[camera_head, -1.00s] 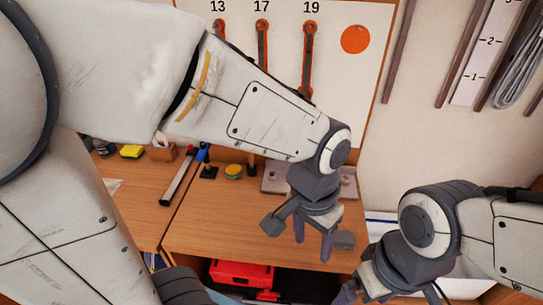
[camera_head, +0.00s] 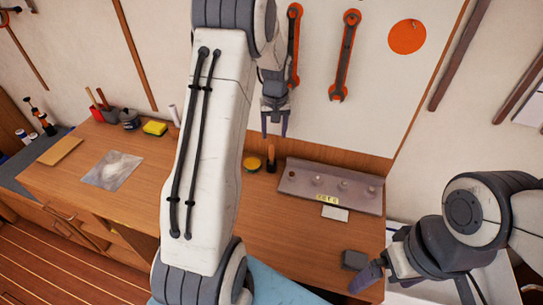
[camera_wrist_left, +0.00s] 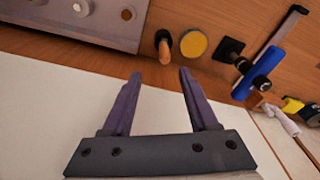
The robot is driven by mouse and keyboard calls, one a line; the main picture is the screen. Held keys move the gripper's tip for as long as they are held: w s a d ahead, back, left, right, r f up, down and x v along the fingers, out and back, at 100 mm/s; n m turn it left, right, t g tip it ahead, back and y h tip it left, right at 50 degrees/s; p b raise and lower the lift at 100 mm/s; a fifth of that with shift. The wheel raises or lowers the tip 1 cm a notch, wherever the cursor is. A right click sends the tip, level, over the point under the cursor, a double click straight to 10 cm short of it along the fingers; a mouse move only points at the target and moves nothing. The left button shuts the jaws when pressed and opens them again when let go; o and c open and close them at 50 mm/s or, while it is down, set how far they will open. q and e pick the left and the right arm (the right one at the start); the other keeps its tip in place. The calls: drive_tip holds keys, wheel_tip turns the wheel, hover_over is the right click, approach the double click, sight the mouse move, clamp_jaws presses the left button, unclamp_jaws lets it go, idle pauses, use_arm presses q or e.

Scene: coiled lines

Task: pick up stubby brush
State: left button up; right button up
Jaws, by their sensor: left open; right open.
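What looks like the stubby brush (camera_head: 271,158), a short upright thing with an orange-brown handle and dark lower part, stands at the back of the wooden bench. It also shows in the left wrist view (camera_wrist_left: 163,45), just beyond my fingertips. My left gripper (camera_head: 274,133) is open and empty, pointing down near the back wall, apart from the brush. In the left wrist view the left gripper (camera_wrist_left: 160,75) has its two purple fingers spread, with nothing between them. My right gripper (camera_head: 366,270) is open and empty at the bench's right front, far from the brush.
A round yellow tin (camera_head: 251,163) stands beside the brush. A grey metal block with knobs (camera_head: 300,185) lies to its right. A blue tool (camera_wrist_left: 258,77) lies left of the tin in the head view, hidden there by my arm. Wrenches (camera_head: 345,55) hang above.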

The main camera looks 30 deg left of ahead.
sight(271, 147)
use_arm(q)
wheel_tip(271, 147, down, 3)
drive_tip(key=shift+a+r+p, duration=0.1)
drive_tip(key=shift+p, duration=0.25)
drive_tip(key=f, duration=0.1)
drive_tip(key=f+p, duration=0.2)
drive_tip(key=f, duration=0.1)
drive_tip(key=shift+s+a+f, duration=0.1)
drive_tip(key=shift+s+a, duration=0.05)
drive_tip(key=shift+a, duration=0.2)
drive_tip(key=shift+f+p, duration=0.3)
drive_tip(key=shift+f, duration=0.25)
clamp_jaws()
